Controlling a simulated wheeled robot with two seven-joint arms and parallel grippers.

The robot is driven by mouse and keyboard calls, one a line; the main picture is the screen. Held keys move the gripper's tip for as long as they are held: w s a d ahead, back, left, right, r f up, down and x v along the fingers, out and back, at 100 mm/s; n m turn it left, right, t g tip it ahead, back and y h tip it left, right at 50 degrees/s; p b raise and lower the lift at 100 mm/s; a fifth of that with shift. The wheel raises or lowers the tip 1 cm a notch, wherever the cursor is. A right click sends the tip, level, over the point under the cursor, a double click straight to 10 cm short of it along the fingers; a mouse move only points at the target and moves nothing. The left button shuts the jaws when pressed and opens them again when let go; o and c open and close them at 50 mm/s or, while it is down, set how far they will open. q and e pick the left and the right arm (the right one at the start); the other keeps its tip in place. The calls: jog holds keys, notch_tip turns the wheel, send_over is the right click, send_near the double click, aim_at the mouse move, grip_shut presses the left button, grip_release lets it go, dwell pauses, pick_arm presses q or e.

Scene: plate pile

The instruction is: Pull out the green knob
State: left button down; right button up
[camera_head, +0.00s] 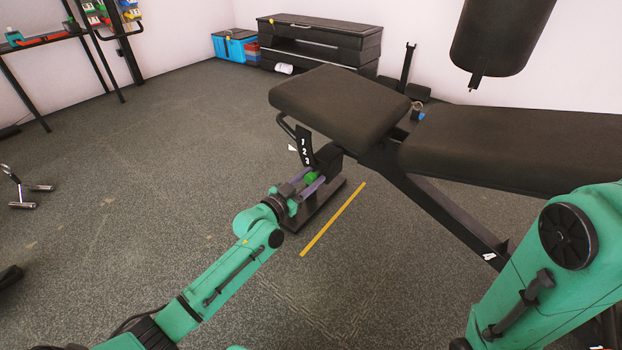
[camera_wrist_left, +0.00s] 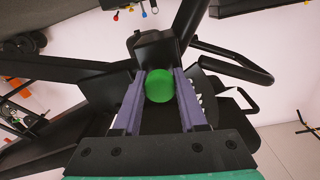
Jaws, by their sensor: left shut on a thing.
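The green knob (camera_head: 311,178) sits on the dark frame of a black weight bench (camera_head: 340,105), below the seat pad and beside a black plate numbered 1, 2, 3 (camera_head: 304,147). My left gripper (camera_head: 308,183) reaches it from the front left and is shut on the knob, with a purple finger on each side. In the left wrist view the round green knob (camera_wrist_left: 159,86) lies between the far ends of the two purple fingers. The shaft behind the knob is hidden. My right gripper is outside both views; only a green arm part shows at the right.
The bench's long pad (camera_head: 520,145) and slanted leg (camera_head: 440,210) stand to the right of my left gripper. A yellow strip (camera_head: 333,220) lies on the dark floor. A punching bag (camera_head: 500,35) hangs at the upper right. The floor at left is mostly clear.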

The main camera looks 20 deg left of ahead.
pick_arm(q)
jog(key=shift+s+d+f, duration=0.1)
jog(key=shift+d, duration=0.05)
dwell(0.8)
jog(key=shift+p+v, duration=0.85)
jog(key=shift+s, duration=0.15)
jog(key=shift+f, duration=0.1)
jog(key=c, duration=0.6)
grip_release()
jog(key=shift+o, duration=0.7)
